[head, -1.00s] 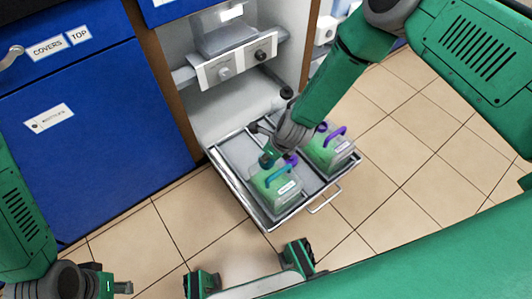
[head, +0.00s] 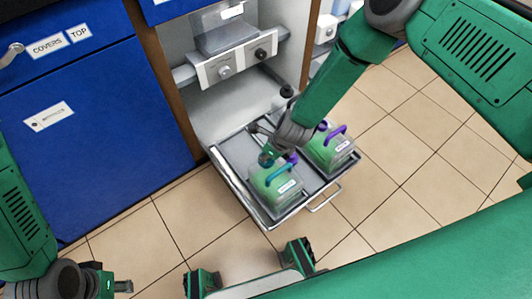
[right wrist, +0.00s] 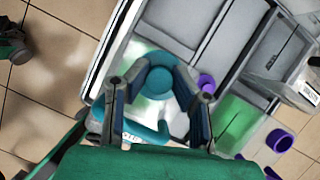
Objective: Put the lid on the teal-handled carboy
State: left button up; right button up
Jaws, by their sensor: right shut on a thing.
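The teal-handled carboy (head: 276,196) is a clear box with green contents, in the near-left part of the pulled-out tray (head: 238,190). Its teal handle (right wrist: 148,132) shows in the right wrist view. My right gripper (right wrist: 160,92) is shut on a round teal lid (right wrist: 157,82). The lid is above the carboy's top, at the neck end beside the handle. The neck is hidden beneath it, so I cannot tell whether the lid touches. My left gripper (head: 122,287) is at the lower left, away from the tray; its finger gap is unclear.
A purple-handled carboy (head: 328,153) stands to the right in the tray. A purple round piece (right wrist: 207,82) lies between the carboys. The cabinet with a controller box (head: 235,68) is behind, blue drawers (head: 90,140) at left. Tiled floor is clear at right.

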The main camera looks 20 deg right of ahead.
jog(key=shift+f, duration=0.2)
jog(key=o, duration=1.4)
notch_tip(320, 180, up, 6)
jog(key=p, duration=0.5)
jog(key=shift+r, duration=0.1)
grip_shut()
